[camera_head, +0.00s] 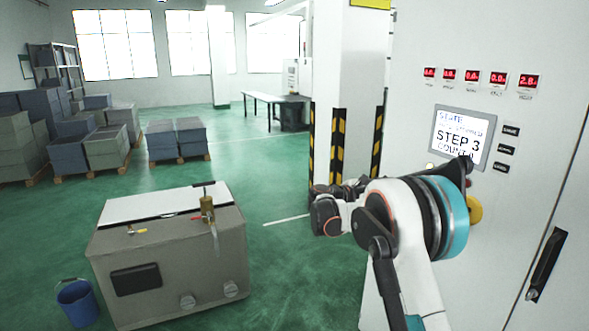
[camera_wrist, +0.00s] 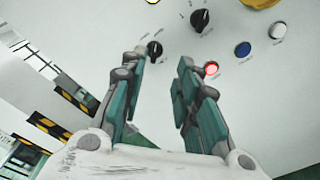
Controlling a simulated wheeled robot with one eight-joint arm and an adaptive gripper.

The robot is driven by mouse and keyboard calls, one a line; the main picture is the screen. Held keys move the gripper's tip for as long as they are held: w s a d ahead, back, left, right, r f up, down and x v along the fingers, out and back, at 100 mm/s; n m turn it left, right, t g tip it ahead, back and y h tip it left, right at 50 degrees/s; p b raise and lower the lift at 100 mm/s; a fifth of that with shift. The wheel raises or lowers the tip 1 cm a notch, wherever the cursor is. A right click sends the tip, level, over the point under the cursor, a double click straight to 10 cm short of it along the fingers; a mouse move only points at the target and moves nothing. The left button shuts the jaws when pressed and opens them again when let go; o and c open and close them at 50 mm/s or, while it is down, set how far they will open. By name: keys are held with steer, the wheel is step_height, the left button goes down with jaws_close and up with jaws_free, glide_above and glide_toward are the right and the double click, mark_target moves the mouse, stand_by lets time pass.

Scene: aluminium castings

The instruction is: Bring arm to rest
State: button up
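My arm (camera_head: 401,224) is raised and bent in front of the white control cabinet (camera_head: 545,150) at the right of the head view. In the wrist view my gripper (camera_wrist: 165,66) shows two teal and grey fingers apart, with nothing between them. The fingers point at the cabinet's panel, with a black knob (camera_wrist: 154,50) near the left fingertip and a red lit button (camera_wrist: 211,69) near the right one. I cannot tell whether they touch the panel. In the head view, I cannot clearly make out the fingers.
The cabinet has a screen (camera_head: 462,137) reading "STEP 3" and several red displays. A grey box-shaped station (camera_head: 170,262) stands front left, with a blue bucket (camera_head: 78,303) beside it. A pillar with striped guards (camera_head: 338,150) stands behind my arm. Green floor is open between.

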steer(key=s+a+r+m+y+b, duration=0.1)
steer(key=s+a+r+m+y, duration=0.2)
steer(key=s, duration=0.9)
steer(key=s+m+y+b, duration=0.2)
steer(key=s+y, duration=0.3)
steer(key=s, duration=0.6)
steer(key=s+a+f+m+y, duration=0.2)
steer(key=s+a+f, duration=0.2)
steer(key=s, duration=0.5)
steer(key=s+a+f+m+y+b, duration=0.1)
steer(key=s+a+f+m+y, duration=0.2)
steer(key=s, duration=0.6)
steer(key=s+a+f+m+t+y+b, duration=0.1)
steer(key=s+a+f+m+y, duration=0.1)
steer(key=s+a+f, duration=0.3)
steer(key=s+a+y, duration=0.1)
steer(key=s, duration=0.3)
steer(key=shift+s, duration=0.3)
steer(key=shift+f, duration=0.1)
